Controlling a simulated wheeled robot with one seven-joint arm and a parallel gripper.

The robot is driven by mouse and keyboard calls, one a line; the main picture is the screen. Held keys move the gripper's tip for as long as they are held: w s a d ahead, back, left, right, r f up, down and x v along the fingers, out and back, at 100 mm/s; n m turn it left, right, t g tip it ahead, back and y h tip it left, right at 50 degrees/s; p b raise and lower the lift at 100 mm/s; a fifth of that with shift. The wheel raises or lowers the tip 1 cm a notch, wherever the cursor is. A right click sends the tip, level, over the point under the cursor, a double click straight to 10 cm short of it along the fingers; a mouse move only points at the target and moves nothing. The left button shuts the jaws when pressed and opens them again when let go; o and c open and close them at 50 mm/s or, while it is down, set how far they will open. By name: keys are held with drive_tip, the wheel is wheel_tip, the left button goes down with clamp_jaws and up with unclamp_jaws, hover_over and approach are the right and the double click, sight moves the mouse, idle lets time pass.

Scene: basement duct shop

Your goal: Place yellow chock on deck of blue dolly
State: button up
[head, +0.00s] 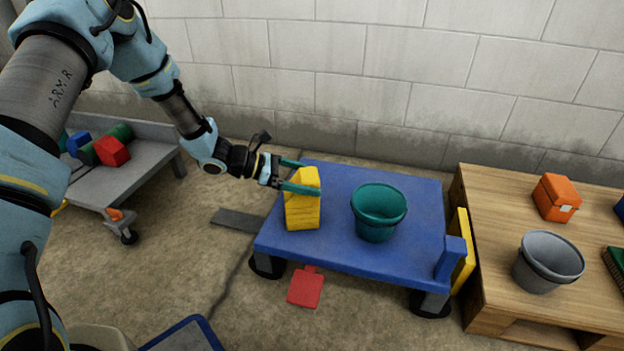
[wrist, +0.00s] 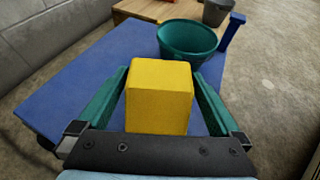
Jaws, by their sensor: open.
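The yellow chock (head: 303,209) stands on the left part of the blue dolly's deck (head: 330,243). In the wrist view the chock (wrist: 158,97) sits between the two green fingers of my gripper (wrist: 157,100), with the blue deck (wrist: 90,75) under and around it. My gripper (head: 298,175) is open, with one finger on each side of the chock; a narrow gap shows beside the fingers in the wrist view. The chock's lower far side is hidden.
A green bucket (head: 376,213) stands on the deck right of the chock. A wooden platform (head: 487,270) with a grey bucket (head: 547,262) and orange box (head: 556,197) adjoins on the right. A grey cart (head: 130,178) is at left. A red piece (head: 306,288) lies on the floor.

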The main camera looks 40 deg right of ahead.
drive_tip(key=p+v, duration=0.3)
drive_tip(key=v, duration=0.7)
drive_tip(key=a+r+m+t+y, duration=0.3)
drive_tip(key=a+r+m, duration=0.1)
drive_tip(key=a, duration=0.9)
drive_tip(key=a+r+m+t+y, duration=0.3)
drive_tip(key=a+r+m+y, duration=0.1)
drive_tip(key=a, duration=1)
drive_tip(key=a+r+m+t+y, duration=0.3)
drive_tip(key=a+r, duration=0.3)
drive_tip(key=a, duration=0.7)
drive_tip(key=shift+s+a+r+m+y, duration=0.3)
drive_tip(key=shift+a+m+y, duration=0.1)
drive_tip(key=shift+m+y, duration=0.15)
